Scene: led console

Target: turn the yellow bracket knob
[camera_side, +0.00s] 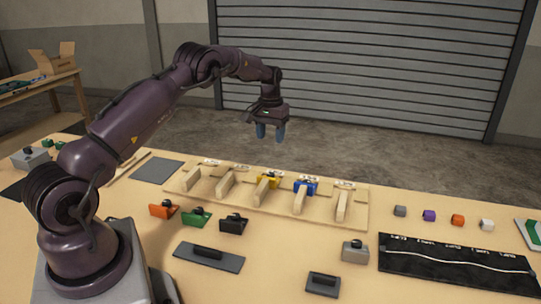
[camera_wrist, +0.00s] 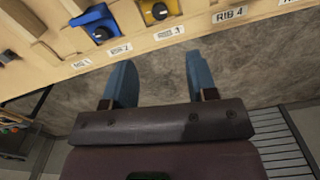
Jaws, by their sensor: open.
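The yellow bracket (camera_side: 268,181) sits on a rib of the wooden rack, left of the blue bracket (camera_side: 306,188). In the wrist view the yellow bracket (camera_wrist: 172,7) is cut by the top edge, with its dark round knob (camera_wrist: 159,11) showing. The blue bracket (camera_wrist: 94,20) and its dark knob show to its left there. My gripper (camera_side: 271,133) is raised above the rack's far side, fingers pointing down, open and empty. In the wrist view my gripper (camera_wrist: 161,75) has its two blue fingers apart over the floor, clear of the rack's labelled edge.
The wooden rack (camera_side: 225,205) has several upright ribs. Orange (camera_side: 163,210), green (camera_side: 196,217) and black (camera_side: 233,225) brackets stand in front of it. A grey box (camera_side: 355,252), small cubes and a black panel (camera_side: 450,270) lie to the right.

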